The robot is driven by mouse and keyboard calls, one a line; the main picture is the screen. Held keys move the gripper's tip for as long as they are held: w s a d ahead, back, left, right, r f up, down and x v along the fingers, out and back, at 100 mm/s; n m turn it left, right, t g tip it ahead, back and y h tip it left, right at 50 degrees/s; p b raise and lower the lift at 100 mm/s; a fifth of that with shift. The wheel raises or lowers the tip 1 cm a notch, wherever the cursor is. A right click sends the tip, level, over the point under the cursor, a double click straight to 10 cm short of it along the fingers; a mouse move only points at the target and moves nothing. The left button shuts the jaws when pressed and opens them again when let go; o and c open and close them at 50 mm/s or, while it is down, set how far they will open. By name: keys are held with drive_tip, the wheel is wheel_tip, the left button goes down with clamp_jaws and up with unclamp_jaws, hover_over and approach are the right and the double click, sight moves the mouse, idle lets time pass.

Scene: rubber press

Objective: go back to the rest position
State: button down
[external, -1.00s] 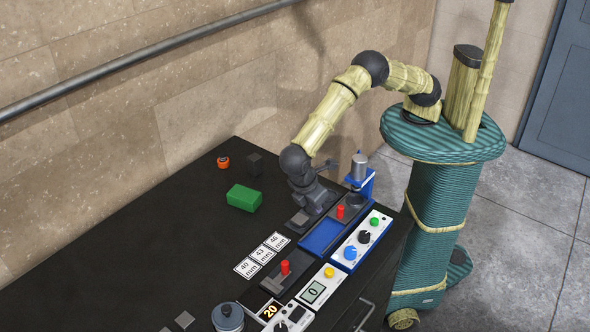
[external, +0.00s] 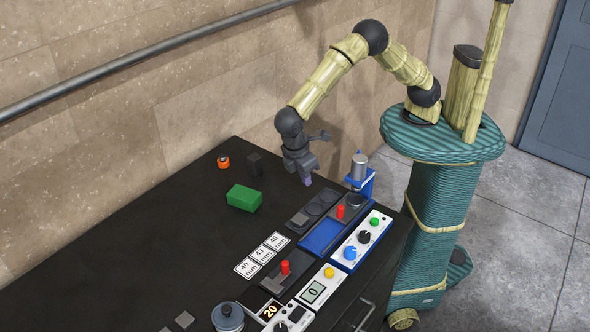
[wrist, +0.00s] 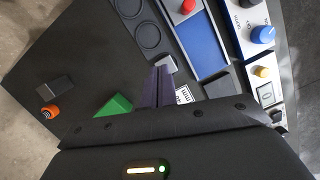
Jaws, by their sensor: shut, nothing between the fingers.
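My gripper (external: 306,180) is raised above the black table (external: 185,235), over its back right part. Its fingers are together with nothing between them. In the wrist view the shut fingers (wrist: 157,88) point down over the table. Below the gripper in the external view lies a dark plate with round recesses (external: 318,207), which also shows in the wrist view (wrist: 146,36). A small grey square piece (external: 300,219) lies at that plate's near end. The gripper is clear of all these things.
A blue press (external: 360,180) stands at the right beside a blue tray (external: 322,237) and a control panel with knobs (external: 362,240). A green block (external: 244,197), an orange item (external: 223,162) and a dark block (external: 254,163) lie left. Number cards (external: 262,254) lie in front.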

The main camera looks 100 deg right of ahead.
drive_tip(key=s+d+r+m+t+y, duration=0.1)
drive_tip(key=s+d+r, duration=0.15)
drive_tip(key=d, duration=0.55)
drive_tip(key=s+d+r+m+t, duration=0.1)
drive_tip(key=d+r+m, duration=0.15)
drive_tip(key=d, duration=0.55)
drive_tip(key=s+d+r+m+t, duration=0.1)
drive_tip(key=s+d+m+t, duration=0.1)
drive_tip(key=s+d, duration=0.8)
drive_tip(key=shift+s+d+t, duration=0.4)
drive_tip(key=shift+s+t, duration=0.2)
drive_tip(key=shift+s, duration=0.55)
drive_tip(key=shift+r, duration=0.1)
